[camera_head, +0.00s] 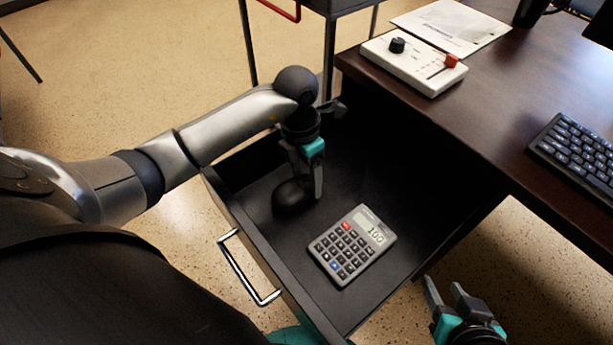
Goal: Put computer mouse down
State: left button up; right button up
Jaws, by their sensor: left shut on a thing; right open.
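The black computer mouse (292,196) is at the left part of the open drawer (256,233), low near its floor. My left gripper (314,192) reaches down into the drawer and is shut on the mouse. I cannot tell whether the mouse touches the drawer floor, as black lies against black. My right gripper (447,297) is open and empty, outside the drawer at the lower right.
A grey calculator (352,246) lies in the drawer, right of the mouse. The drawer has a metal handle (246,268). On the desk (490,97) are a white control box (412,62), a paper (452,26) and a keyboard (578,150). Bare drawer floor lies beyond the calculator.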

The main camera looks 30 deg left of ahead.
aim_at(307, 179)
pick_arm(q)
jog(key=shift+f, duration=0.2)
jog(key=o, duration=1.4)
pick_arm(e)
jog(key=shift+w+a, duration=0.1)
jog(key=shift+a, duration=0.1)
pick_arm(q)
jog(key=shift+r, duration=0.15)
